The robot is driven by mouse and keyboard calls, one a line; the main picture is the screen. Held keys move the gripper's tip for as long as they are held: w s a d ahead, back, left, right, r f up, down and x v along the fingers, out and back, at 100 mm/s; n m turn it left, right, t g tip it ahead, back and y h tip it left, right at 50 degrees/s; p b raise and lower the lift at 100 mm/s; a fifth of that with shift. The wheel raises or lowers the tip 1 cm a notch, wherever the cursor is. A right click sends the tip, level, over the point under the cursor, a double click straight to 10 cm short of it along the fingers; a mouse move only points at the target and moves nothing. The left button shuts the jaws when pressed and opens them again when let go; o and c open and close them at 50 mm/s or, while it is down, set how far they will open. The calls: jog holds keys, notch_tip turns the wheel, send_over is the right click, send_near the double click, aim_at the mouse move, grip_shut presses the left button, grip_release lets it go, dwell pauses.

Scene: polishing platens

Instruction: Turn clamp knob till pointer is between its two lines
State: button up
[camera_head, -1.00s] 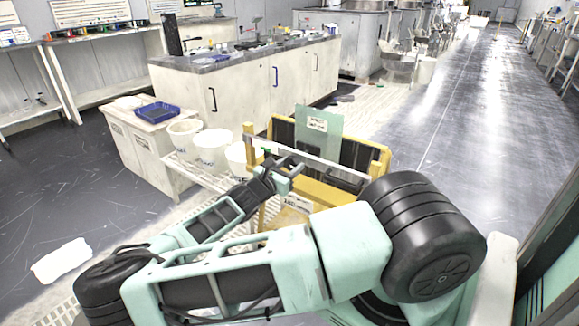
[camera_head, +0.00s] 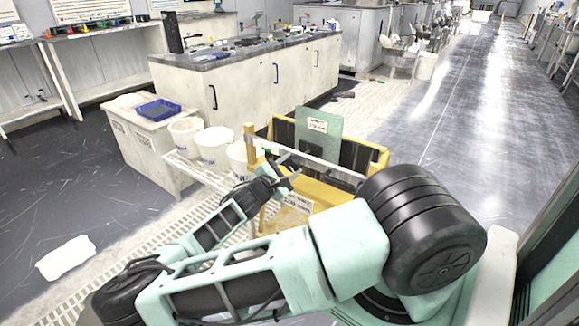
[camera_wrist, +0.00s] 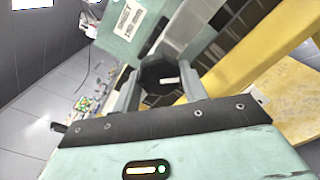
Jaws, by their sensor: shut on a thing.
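The clamp knob (camera_wrist: 158,70) is black and many-sided, with a short white pointer mark on its face. It sits between the two grey fingers of my gripper (camera_wrist: 160,88) in the wrist view, and the gripper is shut on it. I cannot make out the two lines in either view. In the head view my gripper (camera_head: 289,172) is at the left end of the yellow frame (camera_head: 313,190), and the knob cannot be told from the dark fingers there. A pale green plate with a label (camera_head: 318,135) stands upright in the frame, behind the gripper.
White buckets (camera_head: 214,147) stand on a slatted rack left of the frame. A blue basket (camera_head: 158,110) sits on a white cabinet further left. A long bench (camera_head: 245,85) stands behind. The floor at right (camera_head: 450,110) is clear.

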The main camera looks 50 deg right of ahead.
jog(key=shift+m, duration=0.6)
jog(key=o, duration=1)
jog(key=shift+c, duration=0.2)
jog(key=s+a, duration=0.1)
jog(key=a, duration=1.6)
jog(key=shift+s+a, duration=0.15)
jog(key=shift+s, duration=0.05)
